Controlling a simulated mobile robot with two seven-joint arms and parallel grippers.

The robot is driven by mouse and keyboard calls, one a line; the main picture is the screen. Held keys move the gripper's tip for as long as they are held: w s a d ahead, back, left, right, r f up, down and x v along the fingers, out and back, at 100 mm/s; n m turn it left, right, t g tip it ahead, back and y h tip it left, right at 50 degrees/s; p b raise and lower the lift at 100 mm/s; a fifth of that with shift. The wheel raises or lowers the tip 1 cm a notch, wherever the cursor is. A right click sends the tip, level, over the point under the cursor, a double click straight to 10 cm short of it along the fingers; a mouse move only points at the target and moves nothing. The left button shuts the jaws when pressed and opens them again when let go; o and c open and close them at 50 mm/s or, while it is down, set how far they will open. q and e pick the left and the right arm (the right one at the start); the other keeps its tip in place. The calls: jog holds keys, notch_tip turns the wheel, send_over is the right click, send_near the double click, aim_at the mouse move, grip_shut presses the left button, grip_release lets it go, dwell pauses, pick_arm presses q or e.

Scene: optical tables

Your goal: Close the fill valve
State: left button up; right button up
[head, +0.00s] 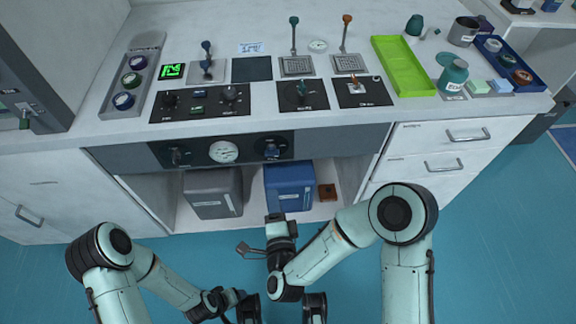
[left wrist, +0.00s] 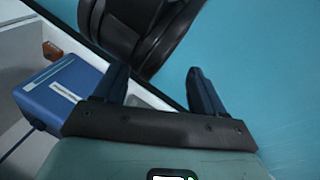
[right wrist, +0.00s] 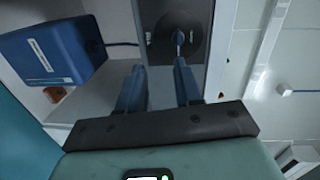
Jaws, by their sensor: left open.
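Two dark round valves, the left one (head: 177,155) and the right one (head: 271,148), sit on the grey front panel with a white gauge between them. I cannot read which is the fill valve. In the right wrist view a round black valve plate with a small blue-grey handle (right wrist: 180,38) lies ahead of the fingertips, apart from them. My right gripper (right wrist: 157,84) is open and empty, facing that panel; in the head view its fingers are hard to make out. My left gripper (left wrist: 160,84) is open and empty, low over the floor, with a black arm part ahead of it.
A blue box (head: 289,187) and a grey box (head: 214,192) stand on the shelf under the panel, with a small brown block (head: 327,192) beside them. Knob panels, upright taps and a green tray (head: 402,66) occupy the tabletop. The teal floor in front is open.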

aim_at(272, 156)
jog(key=shift+m+t+h, duration=0.4)
jog(key=shift+m+t, duration=0.2)
jog(key=shift+m, duration=0.1)
jog(key=w, duration=0.4)
jog(key=w+r+b, duration=0.1)
jog(key=w, duration=0.4)
jog(key=w+r, duration=0.1)
jog(key=w, duration=0.3)
jog(key=shift+w+d+b, duration=0.15)
jog(key=shift+d+b, duration=0.05)
jog(key=shift+b, duration=0.2)
pick_arm(q)
jog(key=w+f, duration=0.1)
jog(key=w+f+t, duration=0.1)
jog(key=shift+w+a+f, duration=0.3)
pick_arm(e)
grip_shut()
